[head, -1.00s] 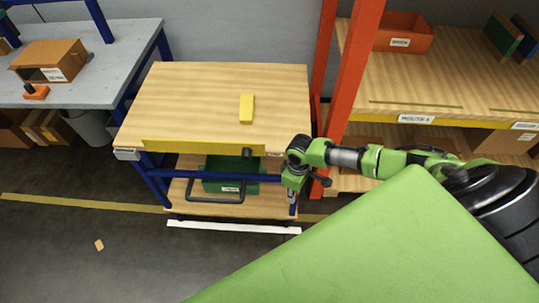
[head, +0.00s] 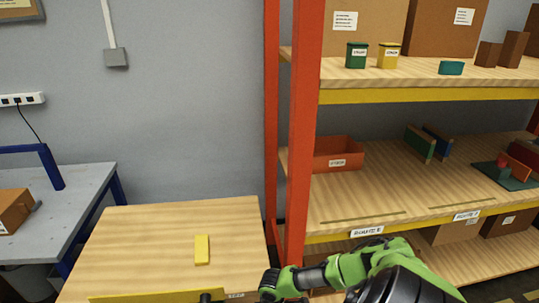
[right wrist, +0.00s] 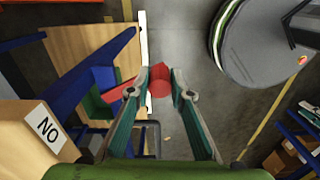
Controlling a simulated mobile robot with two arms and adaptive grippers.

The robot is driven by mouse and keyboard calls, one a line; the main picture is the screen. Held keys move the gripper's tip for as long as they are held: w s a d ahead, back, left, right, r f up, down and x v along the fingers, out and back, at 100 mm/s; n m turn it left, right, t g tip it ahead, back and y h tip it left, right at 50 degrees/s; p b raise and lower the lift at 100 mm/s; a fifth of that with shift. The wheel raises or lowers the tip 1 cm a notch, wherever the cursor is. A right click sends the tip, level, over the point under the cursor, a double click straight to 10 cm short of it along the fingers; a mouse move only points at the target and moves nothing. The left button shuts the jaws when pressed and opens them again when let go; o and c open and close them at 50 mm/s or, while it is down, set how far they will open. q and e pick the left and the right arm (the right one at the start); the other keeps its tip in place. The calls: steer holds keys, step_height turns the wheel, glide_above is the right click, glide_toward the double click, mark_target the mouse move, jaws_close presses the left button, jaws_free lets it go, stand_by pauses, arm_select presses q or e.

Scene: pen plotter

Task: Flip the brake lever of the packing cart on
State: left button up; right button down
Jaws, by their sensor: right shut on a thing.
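The packing cart's wooden top (head: 150,235) fills the lower left of the head view; its lower part is out of that frame. In the right wrist view, my right gripper (right wrist: 158,78) has its two fingertips on either side of a red piece (right wrist: 157,73), which looks like the brake lever, and is shut on it. More red shows left of the fingers; I cannot tell how it joins. My left gripper is in neither current view.
A yellow block (head: 202,250) lies on the cart top. An orange rack post (head: 298,130) and loaded shelves (head: 365,185) stand right of the cart. A grey workbench (head: 60,190) is at the left. In the wrist view, a dark round base (right wrist: 255,60) is at upper right.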

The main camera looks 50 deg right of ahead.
steer(key=shift+w+d, duration=0.1)
steer(key=shift+d, duration=0.05)
steer(key=c, duration=1.8)
jaws_free()
step_height(320, 180, up, 12)
steer(key=shift+r, duration=0.1)
